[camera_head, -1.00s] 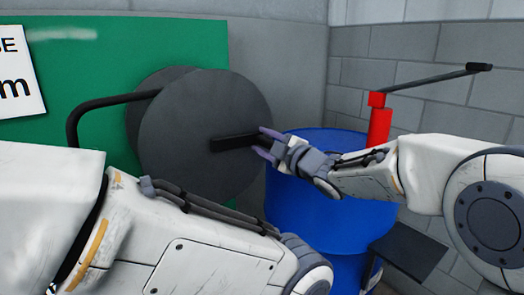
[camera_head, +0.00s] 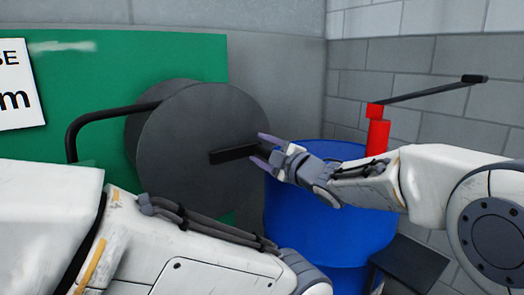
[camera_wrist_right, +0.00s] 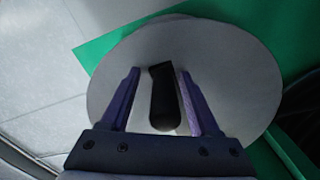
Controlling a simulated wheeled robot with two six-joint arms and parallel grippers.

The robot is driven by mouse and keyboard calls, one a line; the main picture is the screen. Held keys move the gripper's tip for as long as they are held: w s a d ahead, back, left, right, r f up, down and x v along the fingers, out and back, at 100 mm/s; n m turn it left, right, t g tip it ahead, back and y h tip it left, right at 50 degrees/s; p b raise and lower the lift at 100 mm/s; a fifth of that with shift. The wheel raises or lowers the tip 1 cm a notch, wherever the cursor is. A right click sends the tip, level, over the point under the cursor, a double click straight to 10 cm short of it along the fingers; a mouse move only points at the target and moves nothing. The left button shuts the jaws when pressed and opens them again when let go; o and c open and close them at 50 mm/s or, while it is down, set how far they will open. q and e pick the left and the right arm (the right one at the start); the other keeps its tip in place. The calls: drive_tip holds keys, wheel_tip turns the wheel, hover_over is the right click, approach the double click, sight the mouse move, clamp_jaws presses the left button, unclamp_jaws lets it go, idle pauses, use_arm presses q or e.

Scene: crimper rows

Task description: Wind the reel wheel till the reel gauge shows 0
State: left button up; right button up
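The reel wheel (camera_head: 185,135) is a dark grey disc on the green board, with a black crank handle (camera_head: 230,154) sticking out of its face. The right wrist view shows the disc (camera_wrist_right: 225,80) face-on and the handle (camera_wrist_right: 164,100) between my finger pads. My right gripper (camera_head: 261,149) is open at the handle's outer end, one finger on each side, with a visible gap on the left side in the wrist view. My left arm crosses the lower left; its gripper is out of sight. A white sign (camera_head: 20,88) ending in "m" is cut off, and no gauge number is readable.
A bent black pipe (camera_head: 75,130) runs into the reel from the left. A blue drum (camera_head: 325,230) with a red pump (camera_head: 377,137) and long lever (camera_head: 425,93) stands at right, behind my right arm. A dark flat plate (camera_head: 410,262) is low at right.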

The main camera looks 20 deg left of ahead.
drive_tip(key=shift+f, duration=0.1)
drive_tip(key=shift+s+d, duration=0.15)
drive_tip(key=shift+d, duration=0.15)
drive_tip(key=v, duration=1)
drive_tip(key=shift+a, duration=0.1)
